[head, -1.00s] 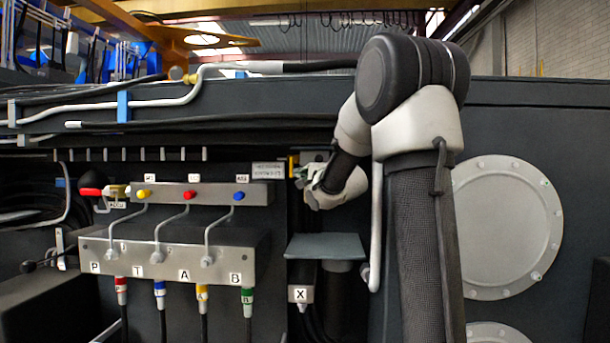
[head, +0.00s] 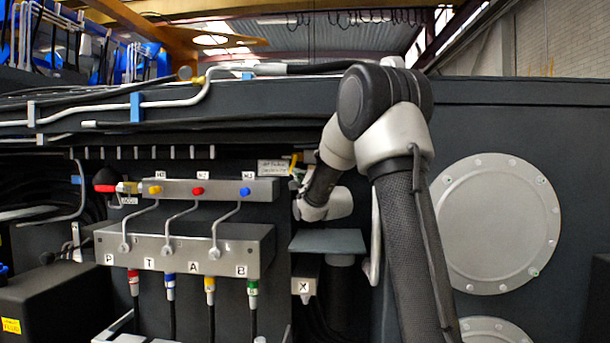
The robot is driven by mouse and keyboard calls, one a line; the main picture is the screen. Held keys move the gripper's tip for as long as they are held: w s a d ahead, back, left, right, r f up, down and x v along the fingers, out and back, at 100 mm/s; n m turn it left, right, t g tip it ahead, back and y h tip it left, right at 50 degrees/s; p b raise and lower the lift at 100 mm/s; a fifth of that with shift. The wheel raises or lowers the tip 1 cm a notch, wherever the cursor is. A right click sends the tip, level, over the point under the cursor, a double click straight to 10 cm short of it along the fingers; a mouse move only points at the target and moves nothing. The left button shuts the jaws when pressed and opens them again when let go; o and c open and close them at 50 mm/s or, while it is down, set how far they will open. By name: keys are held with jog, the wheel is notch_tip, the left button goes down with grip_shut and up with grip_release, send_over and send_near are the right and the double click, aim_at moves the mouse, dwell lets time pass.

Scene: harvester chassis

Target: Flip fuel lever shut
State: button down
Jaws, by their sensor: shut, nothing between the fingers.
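A small yellow part (head: 294,163) shows just right of a white sign on the dark chassis wall. It may be the fuel lever, but it is too small and too covered to be sure. My gripper (head: 298,181) is at the end of my arm, just below this yellow part. It is shut with nothing in it. My wrist hides part of the fitting behind it, and I cannot tell whether the fingers touch the lever. A red-handled brass valve (head: 118,188) sits at the far left of the panel.
A grey valve block (head: 185,250) with yellow, red and blue knobs stands left of my arm. A grey shelf plate (head: 328,241) juts out below my wrist, above a box marked X (head: 304,287). A round bolted cover (head: 497,224) is at the right.

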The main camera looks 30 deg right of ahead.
jog(key=w+a+m+h, duration=0.1)
jog(key=m+h, duration=0.1)
jog(key=m, duration=0.2)
jog(key=w+a+m+t+h, duration=0.1)
jog(key=a+m+h, duration=0.1)
jog(key=m+h, duration=0.1)
jog(key=w+a+r+m+h, duration=0.1)
jog(key=a+m+h, duration=0.1)
jog(key=m, duration=0.3)
jog(key=shift+w+r+t+h, duration=0.1)
jog(key=shift+w+t+h, duration=0.05)
jog(key=shift+t+h, duration=0.15)
jog(key=shift+w+a+r, duration=0.1)
jog(key=shift+w+r, duration=0.05)
jog(key=shift+r, duration=0.05)
dwell(0.8)
dwell(0.3)
